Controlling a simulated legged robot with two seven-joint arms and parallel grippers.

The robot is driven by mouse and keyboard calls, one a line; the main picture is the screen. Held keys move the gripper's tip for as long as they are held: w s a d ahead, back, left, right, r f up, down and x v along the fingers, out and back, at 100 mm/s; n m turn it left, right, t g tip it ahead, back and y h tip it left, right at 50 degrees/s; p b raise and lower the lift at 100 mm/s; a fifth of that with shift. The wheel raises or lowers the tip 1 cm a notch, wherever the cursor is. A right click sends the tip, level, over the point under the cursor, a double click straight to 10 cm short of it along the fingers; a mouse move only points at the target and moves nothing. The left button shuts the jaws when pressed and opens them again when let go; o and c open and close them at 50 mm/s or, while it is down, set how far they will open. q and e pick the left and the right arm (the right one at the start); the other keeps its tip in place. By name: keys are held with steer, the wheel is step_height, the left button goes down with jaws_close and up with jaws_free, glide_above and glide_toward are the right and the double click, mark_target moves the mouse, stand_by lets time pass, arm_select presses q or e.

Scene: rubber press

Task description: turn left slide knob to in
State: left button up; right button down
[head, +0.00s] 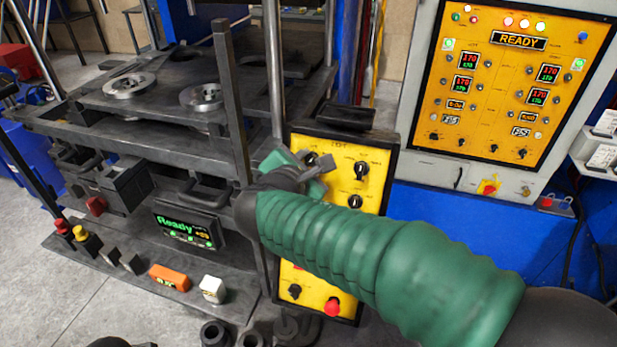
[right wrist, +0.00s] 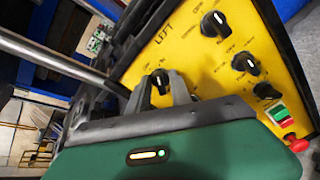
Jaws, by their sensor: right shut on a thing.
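The yellow control panel (head: 328,172) stands upright in a dark frame beside the press; in the right wrist view its face (right wrist: 195,55) reads "LEFT". A black knob with a white mark (right wrist: 160,80) sits near that label, between my right gripper's fingers (right wrist: 160,92). My right gripper (head: 308,170) comes in from the right in the head view and is shut on this knob at the panel's upper left. Its green-sleeved arm hides the middle of the panel. The knob's exact setting is hard to read.
Other black knobs (head: 361,170) sit close by on the panel. A red button (head: 332,307) is at its bottom. The press (head: 160,100) with round metal parts stands left. A large yellow display panel (head: 510,85) showing "READY" is at the upper right.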

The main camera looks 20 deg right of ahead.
steer(key=shift+f+m+b, duration=0.25)
steer(key=shift+m+b, duration=0.65)
steer(key=shift+b, duration=0.3)
steer(key=c, duration=1.5)
jaws_free()
steer(key=shift+a, duration=0.1)
steer(key=shift+r, duration=0.1)
steer(key=shift+s, duration=0.1)
steer(key=shift+s+a+r, duration=0.15)
steer(key=b+v, duration=0.1)
steer(key=v, duration=1.5)
steer(key=shift+a+b, duration=0.2)
steer(key=shift+b, duration=0.15)
